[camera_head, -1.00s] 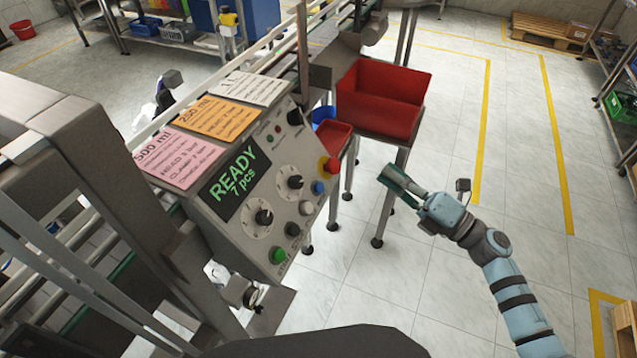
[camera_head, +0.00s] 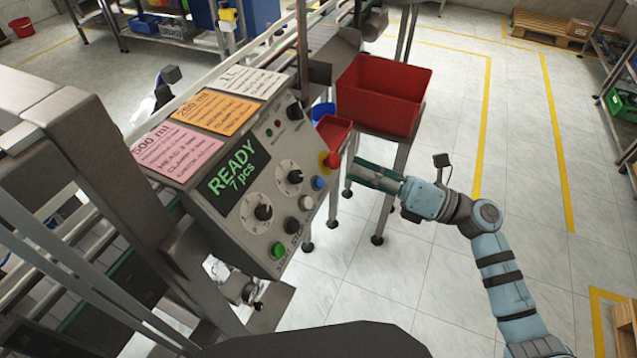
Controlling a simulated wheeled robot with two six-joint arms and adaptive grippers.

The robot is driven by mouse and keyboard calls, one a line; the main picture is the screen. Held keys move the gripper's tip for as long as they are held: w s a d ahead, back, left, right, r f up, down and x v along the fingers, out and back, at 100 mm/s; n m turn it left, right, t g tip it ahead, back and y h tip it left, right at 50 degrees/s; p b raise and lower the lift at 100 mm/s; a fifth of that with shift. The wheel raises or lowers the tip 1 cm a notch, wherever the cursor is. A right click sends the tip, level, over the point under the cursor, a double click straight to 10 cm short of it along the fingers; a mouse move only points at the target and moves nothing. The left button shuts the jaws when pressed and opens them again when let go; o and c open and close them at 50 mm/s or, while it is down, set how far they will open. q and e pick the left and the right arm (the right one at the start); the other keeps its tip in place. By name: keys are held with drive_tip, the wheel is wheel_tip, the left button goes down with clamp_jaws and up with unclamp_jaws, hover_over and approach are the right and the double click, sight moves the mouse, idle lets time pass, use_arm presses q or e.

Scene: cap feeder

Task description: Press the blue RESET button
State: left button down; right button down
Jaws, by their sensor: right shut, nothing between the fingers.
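The blue button (camera_head: 318,183) sits on the right side of the sloped grey control panel (camera_head: 225,222), just below the red emergency knob (camera_head: 332,160) and above a white button (camera_head: 306,203). Its label is too small to read. My right gripper (camera_head: 352,171) is shut and empty. Its fingertips point left at the panel's right edge, a little to the right of the blue button and apart from it in the picture. The depth gap between them is hard to tell.
The panel also bears a green button (camera_head: 278,250), black dials (camera_head: 263,212) and a display (camera_head: 238,180) reading READY 7 pcs. A large red bin (camera_head: 383,95) and a smaller red tray (camera_head: 333,130) stand behind my right gripper.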

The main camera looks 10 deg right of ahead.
sight(336, 178)
drive_tip(key=shift+w+a+f+b, duration=0.55)
drive_tip(key=shift+a+f, duration=0.15)
drive_tip(key=shift+a, duration=0.15)
drive_tip(key=shift+w+a+f+b, duration=0.4)
drive_tip(key=shift+w+a+f, duration=0.1)
drive_tip(key=shift+a+f, duration=0.3)
drive_tip(key=shift+r, duration=0.1)
drive_tip(key=shift+a, duration=0.15)
drive_tip(key=shift+w+a+f, duration=0.1)
drive_tip(key=shift+a+f, duration=0.1)
drive_tip(key=shift+f, duration=0.05)
drive_tip(key=shift+w+a+f+b, duration=0.15)
drive_tip(key=shift+a+f+b, duration=0.1)
drive_tip(key=shift+b, duration=0.2)
idle(0.5)
drive_tip(key=shift+r, duration=0.1)
drive_tip(key=shift+s+d+r+p, duration=0.35)
drive_tip(key=shift+d+r, duration=0.05)
drive_tip(key=shift+d, duration=0.15)
